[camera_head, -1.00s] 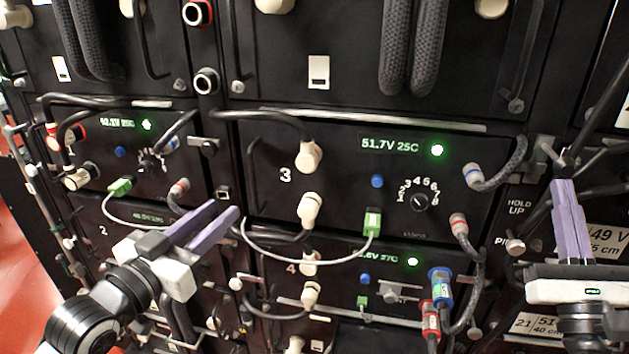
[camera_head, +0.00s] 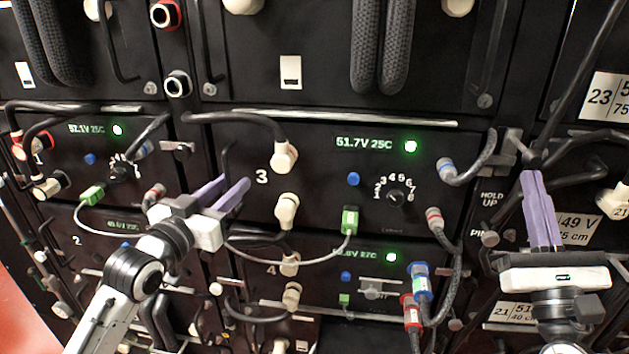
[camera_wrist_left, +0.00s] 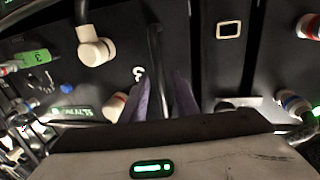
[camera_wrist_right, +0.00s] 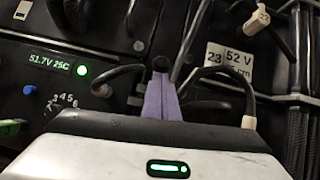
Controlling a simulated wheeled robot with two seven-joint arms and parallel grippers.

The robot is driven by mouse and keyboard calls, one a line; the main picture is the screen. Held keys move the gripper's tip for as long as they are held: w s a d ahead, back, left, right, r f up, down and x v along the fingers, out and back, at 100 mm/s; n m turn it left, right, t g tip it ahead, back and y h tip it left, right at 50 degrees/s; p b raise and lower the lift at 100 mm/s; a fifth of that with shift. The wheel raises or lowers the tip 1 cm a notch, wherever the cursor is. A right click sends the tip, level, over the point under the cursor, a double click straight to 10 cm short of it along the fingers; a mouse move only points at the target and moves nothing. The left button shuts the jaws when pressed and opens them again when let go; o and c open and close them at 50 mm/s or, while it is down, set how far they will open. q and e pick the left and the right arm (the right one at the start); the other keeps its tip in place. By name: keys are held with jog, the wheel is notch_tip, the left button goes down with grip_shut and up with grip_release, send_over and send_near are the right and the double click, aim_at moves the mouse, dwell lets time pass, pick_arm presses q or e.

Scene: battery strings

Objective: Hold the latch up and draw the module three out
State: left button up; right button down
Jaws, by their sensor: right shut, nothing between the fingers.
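Module three (camera_head: 320,185) is the black front marked 3, with a lit 51.7V 25C display; it sits in the rack. Its bar handle (camera_head: 226,160) is at its left edge. My left gripper (camera_head: 236,186) is at that handle, fingers apart. In the left wrist view the dark bar (camera_wrist_left: 155,60) runs up from between the fingers (camera_wrist_left: 163,100). A grey metal latch (camera_head: 517,145) is at the module's right edge, above the HOLD UP label (camera_head: 492,199). My right gripper (camera_head: 532,172) is shut and empty, tips just below and right of the latch; whether they touch is unclear.
A green plug (camera_head: 349,222) with a pale cable and cream elbow plugs (camera_head: 284,157) are on module three's front. Cables with blue and red rings (camera_head: 434,218) run along its right side. Module four (camera_head: 325,268) is below, and neighbouring modules crowd both sides.

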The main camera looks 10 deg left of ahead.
pick_arm(q)
jog(key=shift+w, duration=0.2)
grip_shut()
jog(key=shift+d, duration=0.1)
dwell(1.3)
